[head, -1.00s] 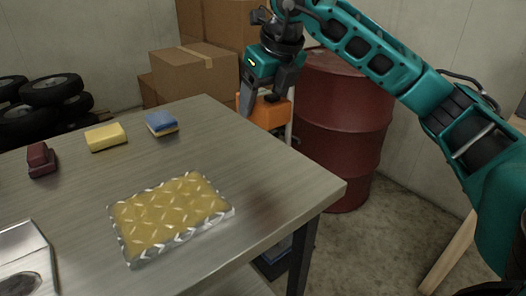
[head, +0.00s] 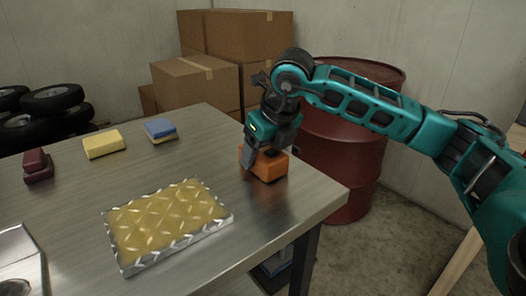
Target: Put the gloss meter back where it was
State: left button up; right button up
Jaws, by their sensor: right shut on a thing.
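The gloss meter appears to be the orange block-like device (head: 268,166) near the right edge of the metal table (head: 200,262). My right gripper (head: 264,152) is above it with its fingers down around it, shut on it. The device is at the tabletop; I cannot tell whether its underside fully touches. The fingers hide part of its top and left side. My left gripper is not in view.
A yellow diamond-patterned plate (head: 165,222) lies at the front of the table. A blue-yellow sponge (head: 160,130), a yellow block (head: 103,144) and a dark red block (head: 38,165) sit behind it. A red drum (head: 345,150) stands beyond the right edge.

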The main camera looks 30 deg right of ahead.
jog(key=shift+f, duration=0.2)
jog(key=o, duration=1.2)
jog(key=shift+s+r, duration=0.1)
jog(key=shift+r, duration=0.5)
jog(key=p+v, duration=0.2)
jog(key=v, duration=0.9)
jog(key=shift+r, duration=0.1)
